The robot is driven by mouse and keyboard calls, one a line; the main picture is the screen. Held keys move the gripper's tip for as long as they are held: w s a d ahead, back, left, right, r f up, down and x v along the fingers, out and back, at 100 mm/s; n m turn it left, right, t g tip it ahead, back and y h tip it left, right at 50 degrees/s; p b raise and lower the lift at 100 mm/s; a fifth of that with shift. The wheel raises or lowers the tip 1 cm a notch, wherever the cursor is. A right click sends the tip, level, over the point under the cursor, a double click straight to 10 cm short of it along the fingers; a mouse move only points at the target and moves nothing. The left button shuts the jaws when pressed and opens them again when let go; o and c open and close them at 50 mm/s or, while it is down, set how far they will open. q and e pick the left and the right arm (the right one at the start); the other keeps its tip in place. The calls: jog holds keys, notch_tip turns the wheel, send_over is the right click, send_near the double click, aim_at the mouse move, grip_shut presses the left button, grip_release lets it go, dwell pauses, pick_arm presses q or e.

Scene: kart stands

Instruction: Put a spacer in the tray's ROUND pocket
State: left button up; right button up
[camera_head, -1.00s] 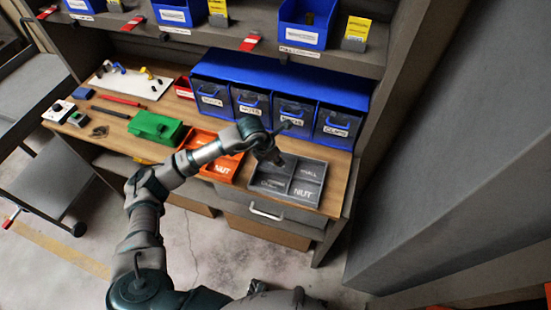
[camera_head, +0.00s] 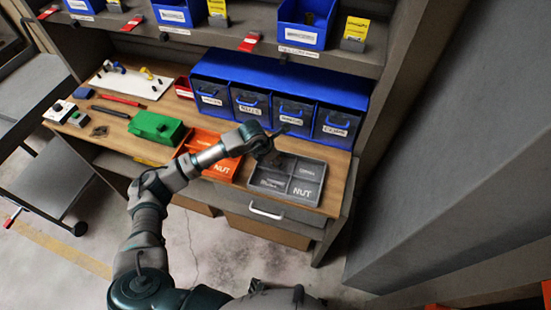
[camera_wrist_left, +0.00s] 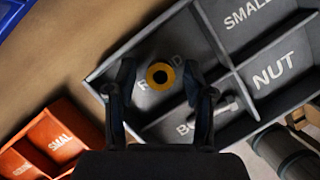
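The grey tray (camera_head: 317,205) with labelled pockets sits at the bench's right end; it also fills much of the wrist view (camera_wrist_left: 232,82). My left gripper (camera_wrist_left: 160,82) is open, a finger on each side of the spacer with gaps between. In the head view my left gripper (camera_head: 272,157) is above the tray's back left. My right gripper is not in view.
An orange tray (camera_head: 222,167) stands left of the grey tray, with a green box (camera_head: 156,127) farther left. Blue bins (camera_head: 290,108) stand close behind. Bare wood (camera_wrist_left: 85,60) shows beside the tray.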

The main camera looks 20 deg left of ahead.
pick_arm(q)
jog(key=v, duration=1.2)
dwell(0.4)
